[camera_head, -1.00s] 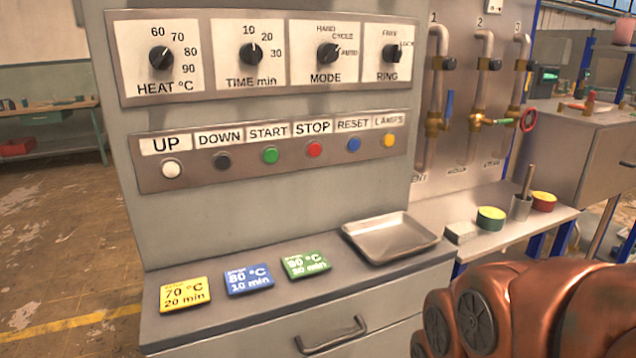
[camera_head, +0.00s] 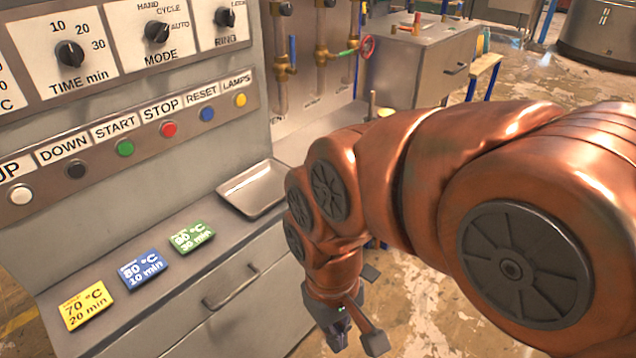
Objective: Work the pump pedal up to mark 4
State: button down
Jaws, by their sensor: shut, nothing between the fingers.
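No pump pedal and no mark 4 can be made out in this view. My gripper (camera_head: 358,340) hangs at the end of my copper-coloured arm, low in the picture, to the right of the drawer front. It points down towards the floor and is shut, with nothing in it. Part of its fingertips lies at the lower edge of the picture. My arm hides part of the shelf and the floor behind it.
The grey control cabinet (camera_head: 120,195) with dials and buttons stands at the left. Its ledge bears a yellow card (camera_head: 86,304), a blue card (camera_head: 143,269), a green card (camera_head: 191,237) and a metal tray (camera_head: 254,189). A drawer handle (camera_head: 232,288) sticks out. Worn floor (camera_head: 430,300) lies right.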

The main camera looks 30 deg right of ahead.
aim_at(368, 273)
jog(key=z, duration=1.2)
